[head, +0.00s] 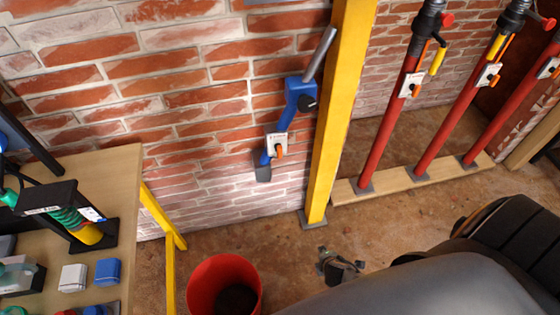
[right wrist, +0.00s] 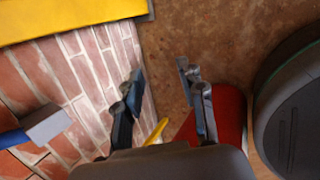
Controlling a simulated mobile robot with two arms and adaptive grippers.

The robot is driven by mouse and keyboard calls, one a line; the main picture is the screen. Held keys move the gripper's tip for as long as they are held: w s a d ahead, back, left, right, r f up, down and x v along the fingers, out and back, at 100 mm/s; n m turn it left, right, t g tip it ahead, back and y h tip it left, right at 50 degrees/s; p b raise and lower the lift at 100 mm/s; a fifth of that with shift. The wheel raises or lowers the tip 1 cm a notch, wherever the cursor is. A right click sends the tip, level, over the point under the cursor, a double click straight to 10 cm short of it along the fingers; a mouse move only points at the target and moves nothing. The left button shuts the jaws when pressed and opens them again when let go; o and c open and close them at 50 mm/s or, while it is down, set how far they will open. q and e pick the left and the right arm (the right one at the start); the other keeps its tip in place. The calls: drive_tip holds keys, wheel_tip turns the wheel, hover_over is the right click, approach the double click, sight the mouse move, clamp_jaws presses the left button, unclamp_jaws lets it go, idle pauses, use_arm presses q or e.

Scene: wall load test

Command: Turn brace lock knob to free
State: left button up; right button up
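The blue brace (head: 288,112) stands slanted by the brick wall, beside the yellow post. A round black knob (head: 307,103) sits on its upper blue block. Lower down is a white plate (head: 272,141) with a small orange handle (head: 280,151); I cannot read its marking. In the right wrist view only the brace's lower blue bar and grey end (right wrist: 46,123) show, at the left. My right gripper (head: 338,268) is low over the floor, below and right of the brace and apart from it. Its fingers are open and empty in the wrist view (right wrist: 161,76). My left gripper is not in view.
A yellow post (head: 338,110) stands just right of the brace. A red bucket (head: 205,285) is on the floor left of my right gripper. Several red props (head: 390,125) stand on a timber sill at the right. A table (head: 120,180) with tools is at the left.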

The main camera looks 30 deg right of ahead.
drive_tip(key=w+r+n+t+h+b, duration=0.1)
drive_tip(key=w+r+n+t+b, duration=0.3)
drive_tip(key=w, duration=0.5)
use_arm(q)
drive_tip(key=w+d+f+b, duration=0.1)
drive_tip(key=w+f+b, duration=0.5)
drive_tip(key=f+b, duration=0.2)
use_arm(e)
drive_tip(key=n+t+b, duration=0.3)
drive_tip(key=n+t, duration=0.5)
drive_tip(key=n, duration=0.5)
approach(280, 154)
drive_tip(key=shift+h, duration=0.3)
drive_tip(key=x, duration=0.8)
drive_tip(key=shift+w+b, duration=0.25)
drive_tip(key=shift+b, duration=0.05)
drive_tip(key=shift+w+d, duration=0.1)
drive_tip(key=shift+w, duration=0.4)
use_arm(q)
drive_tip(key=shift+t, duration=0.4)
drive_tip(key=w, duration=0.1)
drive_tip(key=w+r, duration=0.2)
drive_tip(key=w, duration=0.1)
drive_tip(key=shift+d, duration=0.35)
use_arm(e)
clamp_jaws()
